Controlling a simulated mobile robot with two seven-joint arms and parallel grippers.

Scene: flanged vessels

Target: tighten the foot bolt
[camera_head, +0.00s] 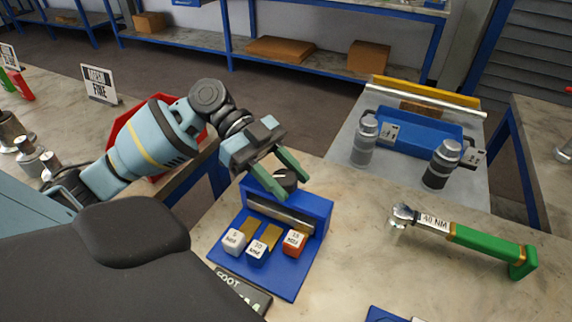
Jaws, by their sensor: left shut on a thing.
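My left gripper (288,183) reaches in from the left over a blue stand (318,222). A torque wrench (485,241) with a green handle and a "40 NM" tag lies on the table at the right. I cannot pick out the foot bolt. My right gripper is not in view.
A plate marked "FOOT" (243,291) lies before the stand, partly hidden. A grey board (400,179) behind holds a blue block and two metal cylinders (364,142) (440,165). A red bin (121,128) stands behind my left arm. Table between stand and wrench is clear.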

